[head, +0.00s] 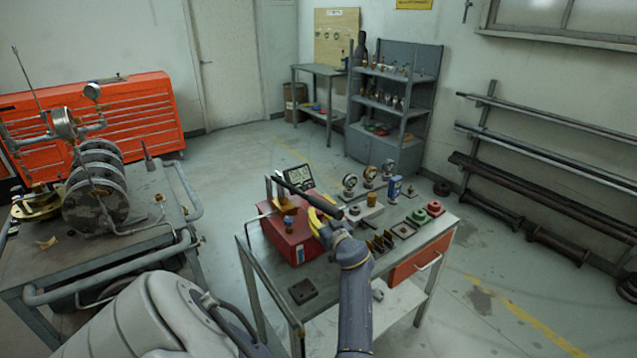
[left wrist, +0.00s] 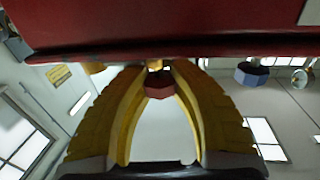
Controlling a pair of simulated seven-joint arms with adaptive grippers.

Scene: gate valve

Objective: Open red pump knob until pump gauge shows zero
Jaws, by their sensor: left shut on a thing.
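The red pump (head: 285,238) stands at the left end of the grey workbench, with a long black lever (head: 300,200) slanting over it. The pump gauge (head: 298,177) is a dark digital display behind the lever; its digits are too small to read. My left gripper (head: 318,222) has yellow fingers at the pump's right side. In the left wrist view its fingers (left wrist: 158,72) close from both sides on the red knob (left wrist: 159,88), just by the red pump body (left wrist: 160,30). The fingers hide the knob in the head view. My right gripper is not in view.
A blue knob (head: 288,221) sits on the pump, apart from my fingers. Several dial gauges (head: 349,184), a blue can (head: 395,189) and small parts crowd the workbench (head: 345,296). A cart with metal discs (head: 97,188) stands at left.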

